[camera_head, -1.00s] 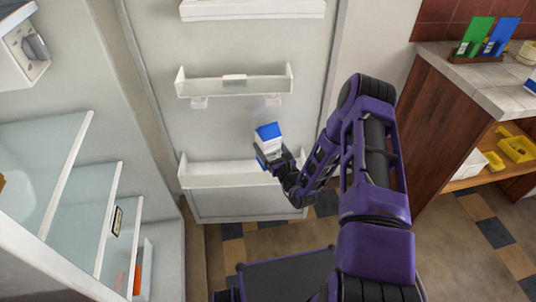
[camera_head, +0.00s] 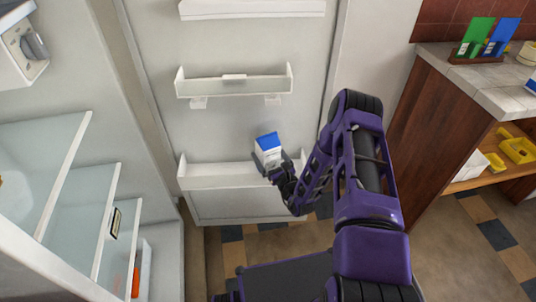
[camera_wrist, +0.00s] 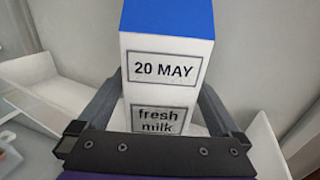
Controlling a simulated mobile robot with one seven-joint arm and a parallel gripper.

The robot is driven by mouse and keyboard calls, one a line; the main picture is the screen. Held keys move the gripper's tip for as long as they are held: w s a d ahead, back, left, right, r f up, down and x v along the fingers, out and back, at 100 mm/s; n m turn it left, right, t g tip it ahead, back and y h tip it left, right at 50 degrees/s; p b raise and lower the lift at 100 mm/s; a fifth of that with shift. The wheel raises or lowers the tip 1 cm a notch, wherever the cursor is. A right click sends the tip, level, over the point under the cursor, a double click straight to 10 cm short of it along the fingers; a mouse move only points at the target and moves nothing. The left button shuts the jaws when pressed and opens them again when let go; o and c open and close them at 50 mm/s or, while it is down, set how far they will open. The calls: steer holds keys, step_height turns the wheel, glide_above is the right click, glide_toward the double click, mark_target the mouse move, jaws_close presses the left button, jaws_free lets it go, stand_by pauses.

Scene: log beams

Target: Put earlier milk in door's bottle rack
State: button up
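The milk carton (camera_head: 268,152) is white with a blue top. In the wrist view the carton (camera_wrist: 168,65) shows a label reading "20 MAY" and "fresh milk". My gripper (camera_head: 277,169) is shut on it, with one finger on each side in the wrist view. The carton is nearly upright, at the right part of the door's lowest rack (camera_head: 215,183), a white open-topped bin. The carton's lower part is hidden by my gripper, so I cannot tell whether it touches the rack.
A middle door shelf (camera_head: 235,87) and a top door shelf (camera_head: 252,8) are empty where visible. Glass fridge shelves (camera_head: 40,165) stand at the left. A wooden counter (camera_head: 440,120) is at the right. The left part of the lowest rack is clear.

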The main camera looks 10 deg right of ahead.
steer(key=shift+s+r, duration=0.1)
steer(key=shift+r, duration=0.05)
steer(key=p+v, duration=0.1)
steer(key=v, duration=1)
steer(key=shift+s, duration=0.4)
steer(key=shift+d, duration=0.1)
